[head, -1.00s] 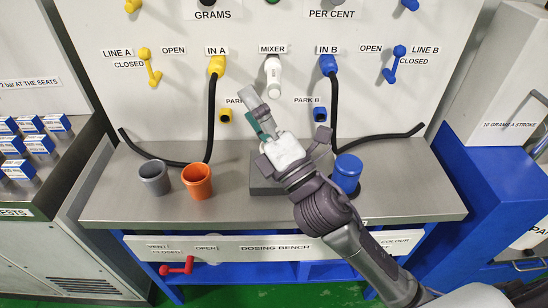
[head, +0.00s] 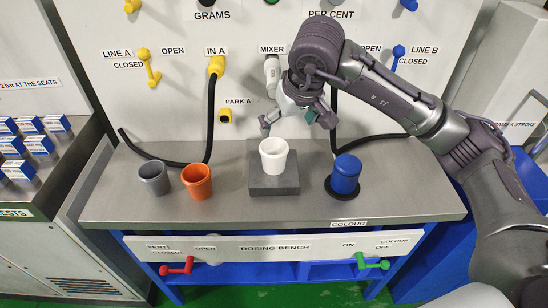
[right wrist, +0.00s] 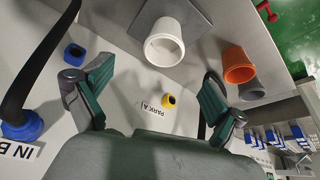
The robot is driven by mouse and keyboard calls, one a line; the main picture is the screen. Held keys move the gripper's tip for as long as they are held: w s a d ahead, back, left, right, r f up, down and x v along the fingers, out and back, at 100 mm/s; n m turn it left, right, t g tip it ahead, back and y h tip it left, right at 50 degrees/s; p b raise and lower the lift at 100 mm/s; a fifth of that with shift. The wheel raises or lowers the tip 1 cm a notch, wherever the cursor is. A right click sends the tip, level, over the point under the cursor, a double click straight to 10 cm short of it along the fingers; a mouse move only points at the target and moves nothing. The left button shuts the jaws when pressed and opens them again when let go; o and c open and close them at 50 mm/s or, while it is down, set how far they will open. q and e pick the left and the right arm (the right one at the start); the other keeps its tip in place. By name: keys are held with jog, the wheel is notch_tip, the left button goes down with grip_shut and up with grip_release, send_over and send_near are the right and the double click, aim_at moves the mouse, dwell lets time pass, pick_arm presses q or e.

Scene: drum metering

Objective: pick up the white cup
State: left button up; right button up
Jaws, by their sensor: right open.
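The white cup (head: 274,157) stands upright on a grey block (head: 274,186) in the middle of the bench. It also shows at the top of the right wrist view (right wrist: 164,43). My right gripper (head: 288,122) is open and empty, behind and above the cup, close to the panel below the mixer label. Its two green-padded fingers show spread apart in the right wrist view (right wrist: 152,98), with the cup beyond them and apart from them. My left gripper is not in view.
An orange cup (head: 197,182) and a grey cup (head: 154,178) stand left of the block. A blue cup (head: 345,175) stands to its right on a dark disc. A black hose (head: 209,120) hangs at the left. The front of the bench (head: 240,214) is clear.

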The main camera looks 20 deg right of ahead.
send_near(274, 151)
jog(key=shift+s+a+f+p, duration=0.1)
jog(key=shift+s+f+p, duration=0.1)
jog(key=shift+f, duration=0.3)
jog(key=shift+s+f+p, duration=0.1)
jog(key=shift+s+f, duration=0.1)
jog(key=shift+f, duration=0.3)
jog(key=shift+a+p+x, duration=0.2)
jog(key=shift+p+x, duration=0.1)
jog(key=shift+x, duration=1.05)
jog(key=shift+a+p+x, duration=0.25)
jog(key=shift+p+x, duration=0.05)
jog(key=shift+x, duration=1.05)
jog(key=shift+r, duration=0.1)
jog(key=c, duration=1.3)
